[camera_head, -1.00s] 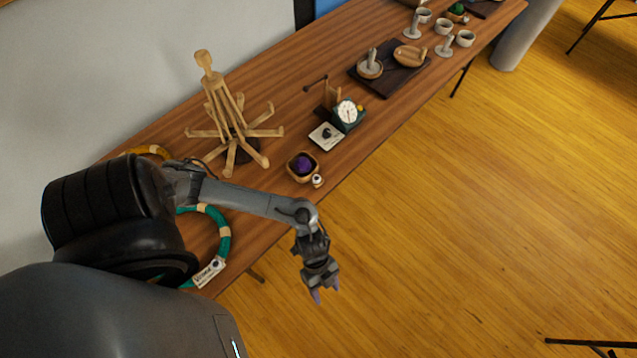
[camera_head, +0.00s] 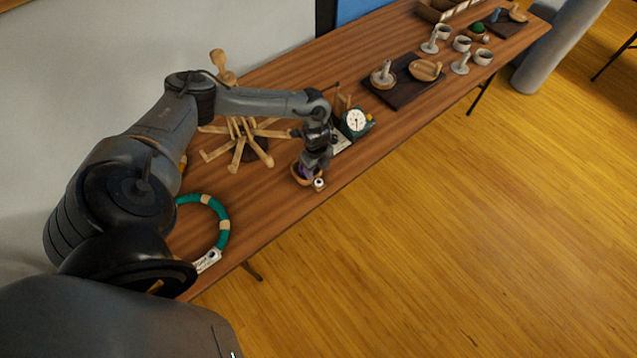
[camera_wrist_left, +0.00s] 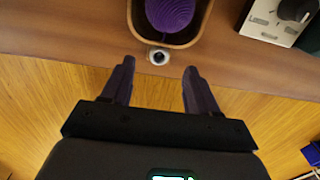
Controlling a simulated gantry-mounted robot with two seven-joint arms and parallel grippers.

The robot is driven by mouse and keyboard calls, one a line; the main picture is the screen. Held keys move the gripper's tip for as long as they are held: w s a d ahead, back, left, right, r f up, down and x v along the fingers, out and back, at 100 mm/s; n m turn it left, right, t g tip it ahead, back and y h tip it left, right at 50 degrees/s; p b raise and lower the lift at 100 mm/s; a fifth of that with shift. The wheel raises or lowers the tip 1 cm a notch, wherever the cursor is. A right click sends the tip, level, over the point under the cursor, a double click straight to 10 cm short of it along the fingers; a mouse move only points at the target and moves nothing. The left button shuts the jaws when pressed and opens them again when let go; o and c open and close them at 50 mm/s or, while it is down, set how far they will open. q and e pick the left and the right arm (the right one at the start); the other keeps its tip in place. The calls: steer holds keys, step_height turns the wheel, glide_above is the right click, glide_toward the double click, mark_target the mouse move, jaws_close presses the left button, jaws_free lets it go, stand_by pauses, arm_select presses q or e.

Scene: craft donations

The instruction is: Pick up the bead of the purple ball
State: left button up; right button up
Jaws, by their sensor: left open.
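The purple ball (camera_wrist_left: 172,12), ridged like yarn, sits in a square wooden bowl (camera_wrist_left: 190,39) at the top of the left wrist view. A small pale round bead with a dark centre (camera_wrist_left: 158,56) lies on the table just outside the bowl, by the front edge. It also shows in the head view (camera_head: 319,184). My left gripper (camera_wrist_left: 158,67) is open and empty, its purple fingertips either side of the bead's line, the bead just beyond them. In the head view it is over the bowl (camera_head: 298,180) and partly hides the ball. My right gripper is not in view.
A green scale (camera_head: 356,122) and a pale card stand beyond the bowl. A teal ring (camera_head: 222,215) lies at the near left. The floor is clear beyond the table's front edge.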

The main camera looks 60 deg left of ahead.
mark_target(318, 179)
arm_select(q)
steer(key=shift+w+d+f+b, duration=0.1)
steer(key=shift+f+b, duration=0.05)
steer(key=shift+f, duration=1.5)
steer(key=shift+d+f+b, duration=0.1)
steer(key=shift+f+b, duration=0.05)
steer(key=shift+f, duration=1.5)
steer(key=shift+c, duration=0.2)
steer(key=c, duration=1.1)
steer(key=shift+o, duration=0.2)
steer(key=shift+r, duration=0.1)
